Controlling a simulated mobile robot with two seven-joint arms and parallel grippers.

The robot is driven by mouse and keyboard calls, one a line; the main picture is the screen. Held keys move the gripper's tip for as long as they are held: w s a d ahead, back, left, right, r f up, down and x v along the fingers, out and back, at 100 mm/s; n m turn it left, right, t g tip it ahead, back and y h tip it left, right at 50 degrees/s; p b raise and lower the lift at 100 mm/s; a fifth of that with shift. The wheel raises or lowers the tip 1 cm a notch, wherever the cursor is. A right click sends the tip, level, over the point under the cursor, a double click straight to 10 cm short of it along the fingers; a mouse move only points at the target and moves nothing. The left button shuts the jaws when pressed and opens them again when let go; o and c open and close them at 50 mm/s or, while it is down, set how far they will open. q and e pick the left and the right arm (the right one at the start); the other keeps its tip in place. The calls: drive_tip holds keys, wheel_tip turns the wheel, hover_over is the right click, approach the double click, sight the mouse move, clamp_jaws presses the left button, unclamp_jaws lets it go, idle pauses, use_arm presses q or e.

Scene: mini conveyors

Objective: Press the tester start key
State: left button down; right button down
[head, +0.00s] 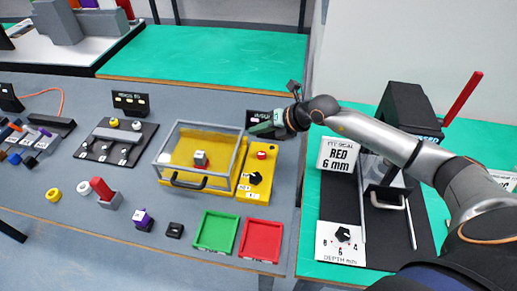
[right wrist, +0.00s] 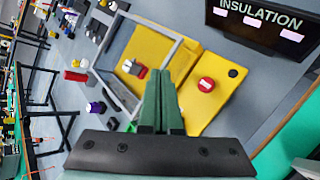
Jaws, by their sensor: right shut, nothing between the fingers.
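The tester is a yellow panel (head: 258,192) with a round red key (head: 262,155) and a black knob (head: 255,178). The red key also shows in the right wrist view (right wrist: 206,84), with a pale label too small to read. Beside the panel, a clear-walled box (head: 182,183) with a dark handle covers a small grey and red part (head: 200,158). My right gripper (head: 254,130) is shut and empty, above the far end of the panel. In the right wrist view its green fingers (right wrist: 159,74) appear left of the key, apart from it. My left gripper is not in view.
A dark INSULATION display (right wrist: 262,25) stands behind the panel, partly hidden by my gripper in the head view. A green tray (head: 214,232) and a red tray (head: 261,240) lie in front.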

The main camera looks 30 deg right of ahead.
sight(264, 156)
drive_tip(key=shift+w+d+f+h, duration=0.15)
drive_tip(key=shift+d+h, duration=0.1)
drive_tip(key=shift+d, duration=0.35)
drive_tip(key=shift+w+d+h, duration=0.15)
drive_tip(key=shift+d+h, duration=0.1)
drive_tip(key=shift+d, duration=0.35)
drive_tip(key=shift+f, duration=0.15)
wheel_tip(264, 156, down, 8)
drive_tip(key=b, duration=0.5)
drive_tip(key=shift+b, duration=0.3)
drive_tip(key=shift+f, duration=0.25)
idle(0.7)
drive_tip(key=shift+f+b, duration=0.45)
drive_tip(key=shift+b, duration=0.05)
